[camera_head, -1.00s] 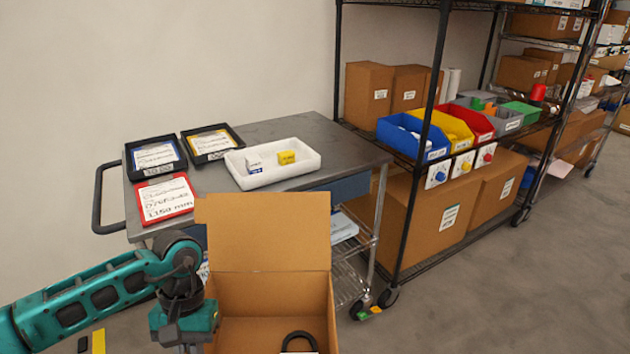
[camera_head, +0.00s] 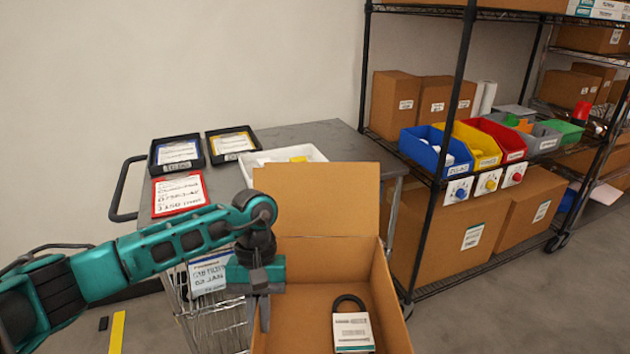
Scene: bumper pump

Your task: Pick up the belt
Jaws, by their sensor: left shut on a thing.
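The belt (camera_head: 349,300) is a black loop with a white printed label (camera_head: 352,332). It lies inside an open cardboard box (camera_head: 312,301) at the bottom centre. The box's back flap stands up. My left gripper (camera_head: 258,322) points down at the box's left wall and is shut on that wall. It is to the left of the belt and apart from it. My right gripper is out of view.
A grey cart (camera_head: 305,133) behind the box carries black trays (camera_head: 204,160), a red tray (camera_head: 180,194) and a white tray (camera_head: 318,153). A wire shelf (camera_head: 437,183) with coloured bins and large cartons stands at right. Floor is free at lower right.

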